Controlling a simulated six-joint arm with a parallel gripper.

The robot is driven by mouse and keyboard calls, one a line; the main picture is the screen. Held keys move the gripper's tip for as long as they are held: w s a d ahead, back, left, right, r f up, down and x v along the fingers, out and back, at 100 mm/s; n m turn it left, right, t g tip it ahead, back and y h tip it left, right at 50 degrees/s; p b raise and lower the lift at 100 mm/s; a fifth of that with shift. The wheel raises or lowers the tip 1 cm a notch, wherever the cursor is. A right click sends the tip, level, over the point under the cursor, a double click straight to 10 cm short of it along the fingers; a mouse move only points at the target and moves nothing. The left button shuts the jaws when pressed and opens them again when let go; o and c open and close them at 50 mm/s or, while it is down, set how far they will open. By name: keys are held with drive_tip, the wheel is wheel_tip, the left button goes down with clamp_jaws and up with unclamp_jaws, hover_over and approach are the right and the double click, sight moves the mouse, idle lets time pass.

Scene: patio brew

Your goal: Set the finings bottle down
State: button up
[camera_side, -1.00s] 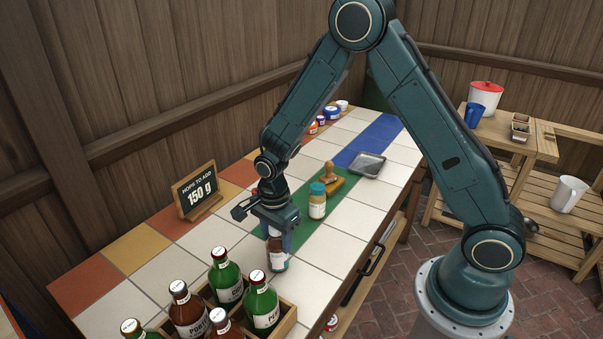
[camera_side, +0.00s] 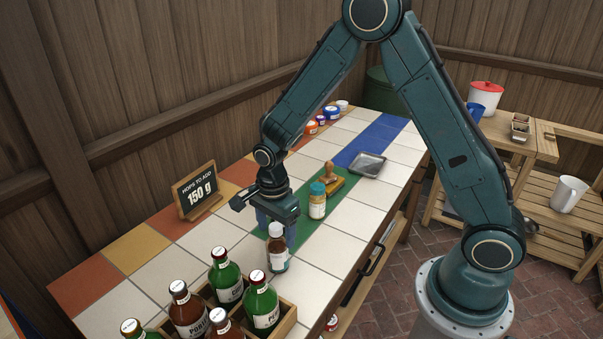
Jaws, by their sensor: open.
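The small brown bottle with a white cap and pale label (camera_side: 278,260), which I take to be the finings bottle, stands upright on the tiled counter (camera_side: 345,236), near the front end of the green strip. My gripper (camera_side: 274,217) is open just behind the bottle, fingers pointing down, and looks clear of it. The bottle's front is in plain sight and its cap overlaps the fingers in the picture. Its label is too small to read.
A jar with a teal lid (camera_side: 317,203) stands close to the right of my gripper. Behind it are a wooden stamp (camera_side: 330,180) and a metal tray (camera_side: 369,165). A bottle crate (camera_side: 289,322) is in front; a sign (camera_side: 195,190) stands left.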

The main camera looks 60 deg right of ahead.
wheel_tip(320, 180, up, 10)
drive_tip(key=shift+f, duration=0.25)
idle(0.7)
drive_tip(key=s+d+r+n+t, duration=0.2)
drive_tip(key=s+r+n+t, duration=0.1)
drive_tip(key=s+r+n, duration=0.8)
drive_tip(key=s+d+r+n+t, duration=0.1)
drive_tip(key=s+r+n, duration=0.3)
drive_tip(key=s+n, duration=0.4)
drive_tip(key=s+t, duration=0.1)
drive_tip(key=s, duration=0.2)
drive_tip(key=shift+r+t, duration=0.3)
drive_tip(key=shift+r, duration=0.05)
